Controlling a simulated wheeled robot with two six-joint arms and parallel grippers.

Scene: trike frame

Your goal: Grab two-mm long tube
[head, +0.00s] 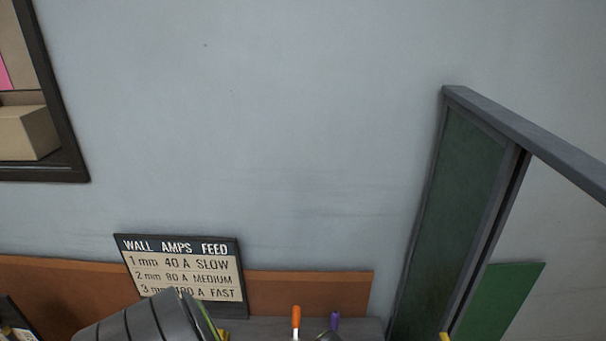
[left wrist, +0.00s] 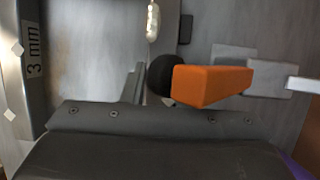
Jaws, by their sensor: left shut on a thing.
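No tube marked two-mm can be picked out. In the left wrist view my left gripper (left wrist: 160,118) shows as a dark bar with screws along the lower part. An orange piece (left wrist: 212,86) with a rounded black end lies just beyond it, and the gripper appears shut on this piece. The contact itself is hidden. A plate marked "3 mm" (left wrist: 34,50) stands at the left, and a pale rod end (left wrist: 152,20) shows at the top. In the head view an orange-topped stick (head: 296,318) stands at the bottom edge. My right gripper is not in view.
A sign on wall, amps and feed (head: 188,265) leans before an orange-brown board (head: 310,292). A purple-topped piece (head: 334,321) stands right of the orange one. A dark green framed panel (head: 455,200) rises at right.

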